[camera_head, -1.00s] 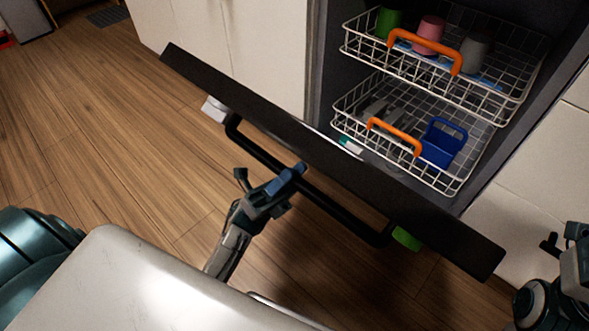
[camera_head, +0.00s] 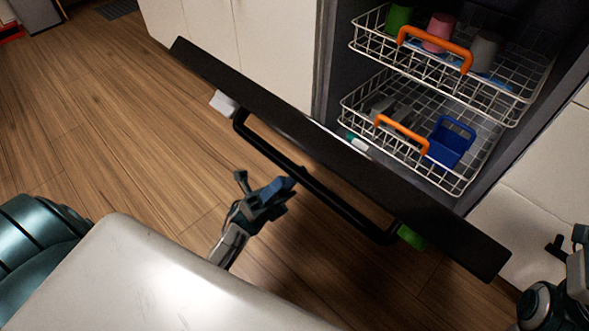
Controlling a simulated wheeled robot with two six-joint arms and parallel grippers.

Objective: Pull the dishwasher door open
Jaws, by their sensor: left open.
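The dishwasher door (camera_head: 330,150) is a dark panel seen along its top edge, tilted partly open, with the interior showing behind it. Its black bar handle (camera_head: 315,187) runs along the front face. My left gripper (camera_head: 284,186) is open and close to the near side of the handle, with a small gap apparent between them. Nothing shows between its fingers. My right gripper (camera_head: 568,245) is at the right edge, partly cut off, away from the door; its jaws are unclear.
Inside are an upper rack (camera_head: 510,92) with cups and a lower rack (camera_head: 460,182) with a blue basket (camera_head: 449,142); both have orange handles. White cabinets (camera_head: 272,50) flank the dishwasher. Wooden floor (camera_head: 110,130) lies open to the left.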

